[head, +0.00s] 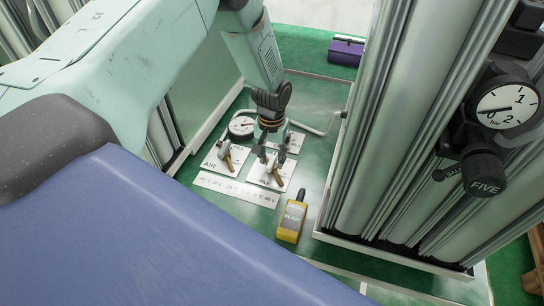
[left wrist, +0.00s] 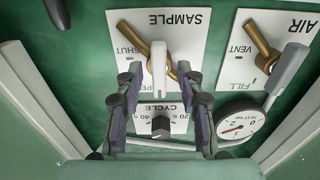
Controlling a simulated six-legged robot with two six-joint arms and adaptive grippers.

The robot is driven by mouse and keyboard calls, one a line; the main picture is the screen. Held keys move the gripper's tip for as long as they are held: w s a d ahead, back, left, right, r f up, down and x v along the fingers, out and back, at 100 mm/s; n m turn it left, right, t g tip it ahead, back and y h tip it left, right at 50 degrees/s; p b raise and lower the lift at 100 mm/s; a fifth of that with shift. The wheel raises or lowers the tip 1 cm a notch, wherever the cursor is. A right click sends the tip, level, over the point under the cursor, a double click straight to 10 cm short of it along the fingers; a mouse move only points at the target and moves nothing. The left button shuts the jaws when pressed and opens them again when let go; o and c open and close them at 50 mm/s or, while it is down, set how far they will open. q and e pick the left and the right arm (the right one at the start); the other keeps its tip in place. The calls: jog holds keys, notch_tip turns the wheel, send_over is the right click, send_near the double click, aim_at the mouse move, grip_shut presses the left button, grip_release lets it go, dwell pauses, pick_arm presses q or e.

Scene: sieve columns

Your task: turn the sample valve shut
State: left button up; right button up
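The sample valve (head: 275,175) stands on a white plate headed SAMPLE. In the left wrist view the valve's pale lever (left wrist: 158,72) points down the picture, over a slanted brass body. The plate (left wrist: 190,25) appears upside down there, with SHUT printed on its left side. My left gripper (head: 270,157) is over this plate; in the left wrist view its open fingers (left wrist: 160,95) are on either side of the lever, with gaps visible. Whether a finger touches the lever cannot be told. My right gripper is in neither view.
The AIR valve plate (head: 222,158), a round gauge (head: 241,126) and a cycle knob (left wrist: 160,125) are close by. A yellow handheld device (head: 291,221) lies in front. Metal columns (head: 385,120) with a bar gauge (head: 507,105) stand right. A purple box (head: 346,51) is behind.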

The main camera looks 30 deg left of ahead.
pick_arm(q)
jog(key=shift+s+d+r, duration=0.1)
jog(key=shift+s+r, duration=0.05)
jog(key=shift+w, duration=0.2)
jog(key=c, duration=0.6)
grip_shut()
